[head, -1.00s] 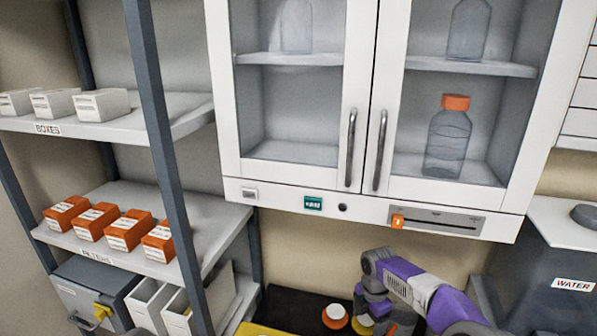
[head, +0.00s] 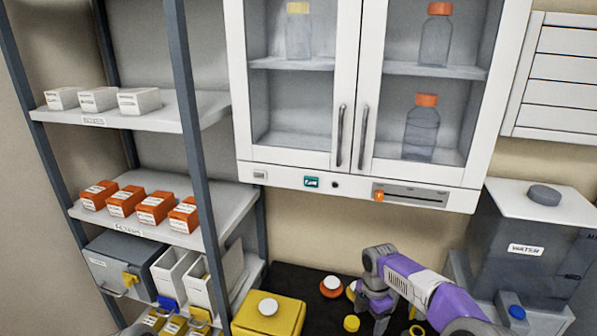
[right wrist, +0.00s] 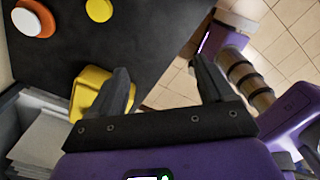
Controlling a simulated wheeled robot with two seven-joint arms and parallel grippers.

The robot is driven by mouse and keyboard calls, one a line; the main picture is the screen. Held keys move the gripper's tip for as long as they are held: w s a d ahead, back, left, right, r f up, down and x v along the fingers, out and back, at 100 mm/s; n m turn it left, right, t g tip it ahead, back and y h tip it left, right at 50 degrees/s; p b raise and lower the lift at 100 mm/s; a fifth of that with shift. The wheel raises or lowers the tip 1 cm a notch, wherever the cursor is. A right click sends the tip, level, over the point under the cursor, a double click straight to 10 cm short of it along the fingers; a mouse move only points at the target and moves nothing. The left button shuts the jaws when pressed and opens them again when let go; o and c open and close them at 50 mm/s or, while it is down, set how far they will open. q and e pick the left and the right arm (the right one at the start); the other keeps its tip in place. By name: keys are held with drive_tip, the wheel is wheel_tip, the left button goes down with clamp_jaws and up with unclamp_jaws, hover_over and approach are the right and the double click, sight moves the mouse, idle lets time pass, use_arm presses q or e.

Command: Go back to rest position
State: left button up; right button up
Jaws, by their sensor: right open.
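My right gripper (head: 376,318) is low in the head view, at the end of my purple arm, above the dark bench top (head: 300,284). In the right wrist view its two black fingers (right wrist: 163,80) are spread apart with nothing between them. My left gripper is in neither current view.
An orange item with a white top (head: 332,286) and a yellow cap (head: 351,323) lie near my right gripper. A yellow container (head: 262,318) stands left.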

drive_tip(key=s+a+f+m+y, duration=0.2)
drive_tip(key=s+a+f+m, duration=0.2)
drive_tip(key=s+f+m, duration=0.45)
drive_tip(key=s+a+f+m+y, duration=0.2)
drive_tip(key=s+a+f+m, duration=0.25)
drive_tip(key=f, duration=0.65)
drive_tip(key=s+a+f+m, duration=0.1)
drive_tip(key=s+f+m, duration=0.2)
drive_tip(key=s+m, duration=0.4)
drive_tip(key=s+f+m, duration=0.3)
drive_tip(key=s+m, duration=0.2)
drive_tip(key=s, duration=0.5)
use_arm(q)
wheel_tip(320, 180, down, 10)
drive_tip(key=b, duration=1)
drive_tip(key=shift+s, duration=0.25)
use_arm(e)
wheel_tip(320, 180, down, 10)
drive_tip(key=shift+w+m+t, duration=0.25)
drive_tip(key=shift+m+t, duration=0.05)
drive_tip(key=shift+m, duration=0.1)
